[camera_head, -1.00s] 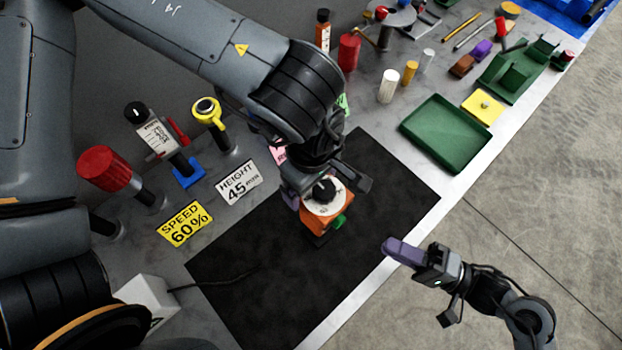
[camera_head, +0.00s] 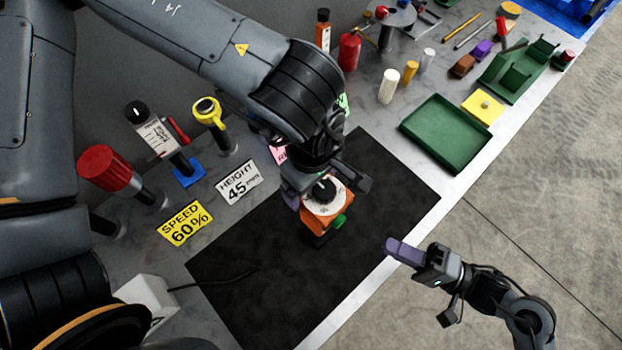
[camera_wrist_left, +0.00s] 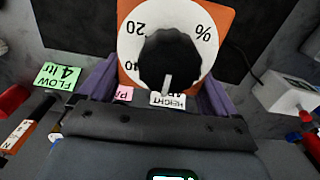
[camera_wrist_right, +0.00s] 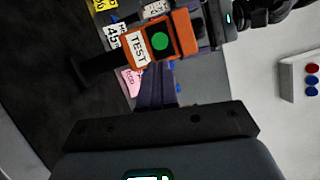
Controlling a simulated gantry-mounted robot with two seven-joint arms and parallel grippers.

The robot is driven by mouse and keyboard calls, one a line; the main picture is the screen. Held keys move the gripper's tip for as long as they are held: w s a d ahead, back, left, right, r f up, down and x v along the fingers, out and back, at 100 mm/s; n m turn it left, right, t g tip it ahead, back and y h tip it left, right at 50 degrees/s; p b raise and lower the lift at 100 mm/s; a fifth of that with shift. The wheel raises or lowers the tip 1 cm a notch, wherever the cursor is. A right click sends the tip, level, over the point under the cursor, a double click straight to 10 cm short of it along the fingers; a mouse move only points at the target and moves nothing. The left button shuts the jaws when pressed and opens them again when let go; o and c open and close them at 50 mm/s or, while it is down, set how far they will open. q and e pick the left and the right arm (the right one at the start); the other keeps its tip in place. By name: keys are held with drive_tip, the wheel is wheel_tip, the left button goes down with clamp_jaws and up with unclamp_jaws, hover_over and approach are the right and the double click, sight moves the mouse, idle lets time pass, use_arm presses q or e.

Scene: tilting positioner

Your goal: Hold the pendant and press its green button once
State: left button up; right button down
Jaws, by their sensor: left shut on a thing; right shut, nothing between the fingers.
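The orange pendant (camera_head: 316,219) has a white dial with a black knob and is held above the black mat (camera_head: 270,270). My left gripper (camera_head: 318,190) is shut on the pendant, with its purple fingers on either side in the left wrist view (camera_wrist_left: 160,85). The green button (camera_head: 339,222) shows on the pendant's side facing my right arm. In the right wrist view the button (camera_wrist_right: 158,41) sits beside a TEST label. My right gripper (camera_head: 388,245) is shut and empty, apart from the pendant, to its lower right in the head view.
A green tray (camera_head: 447,134) and a yellow block (camera_head: 482,107) stand on the bench at the upper right. Speed (camera_head: 185,224) and height (camera_head: 239,183) cards lie left of the mat. A red-capped post (camera_head: 108,170) stands at the far left. The space between the pendant and my right gripper is clear.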

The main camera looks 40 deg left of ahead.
sight(339, 221)
idle(0.8)
drive_tip(key=w+a+r+t+y, duration=0.3)
drive_tip(key=r+t+y, duration=0.1)
drive_tip(key=r+t, duration=0.45)
drive_tip(key=s+d+f+m+t+h, duration=0.4)
drive_tip(key=s+f+m+t+h, duration=0.2)
drive_tip(key=m+t, duration=0.6)
wheel_tip(339, 221, down, 2)
drive_tip(key=shift+s+d+f+m+h, duration=0.15)
drive_tip(key=shift+s+f+m+h, duration=0.2)
drive_tip(key=shift+s+m, duration=0.65)
drive_tip(key=shift+r, duration=0.1)
drive_tip(key=w+a, duration=0.1)
drive_tip(key=a, duration=0.7)
drive_tip(key=shift+w+a, duration=0.15)
drive_tip(key=shift+a, duration=0.2)
